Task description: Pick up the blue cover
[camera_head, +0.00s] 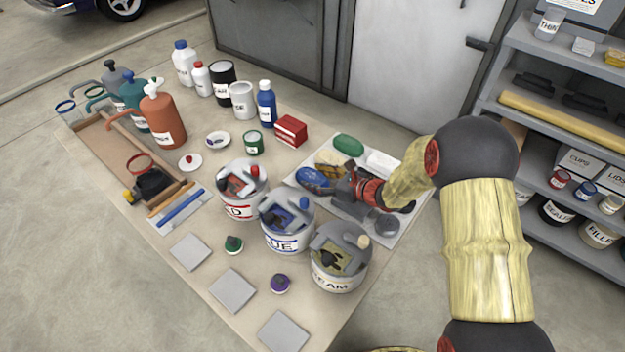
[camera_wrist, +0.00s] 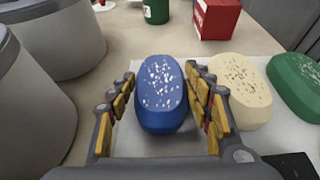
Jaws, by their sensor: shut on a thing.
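The blue cover (camera_head: 312,178) is a rounded oblong with a white-speckled top. In the wrist view the blue cover (camera_wrist: 161,92) sits between my two fingers, its long side pointing away from me. My gripper (camera_head: 338,186) reaches in from the right over the pale mat (camera_head: 352,208) and is shut on the cover's sides. The wrist view shows the jointed yellow-padded fingers of my gripper (camera_wrist: 163,98) on both sides of it. The cover is at or close above the mat; any gap beneath is hard to see.
A cream cover (camera_wrist: 240,92) lies close to my right finger, with a green one (camera_head: 349,145) beyond. A white block (camera_head: 382,163) shares the mat. The red-labelled (camera_head: 240,199), blue-labelled (camera_head: 286,236) and cream-labelled (camera_head: 340,270) buckets stand left and in front. A red box (camera_head: 291,130) stands behind.

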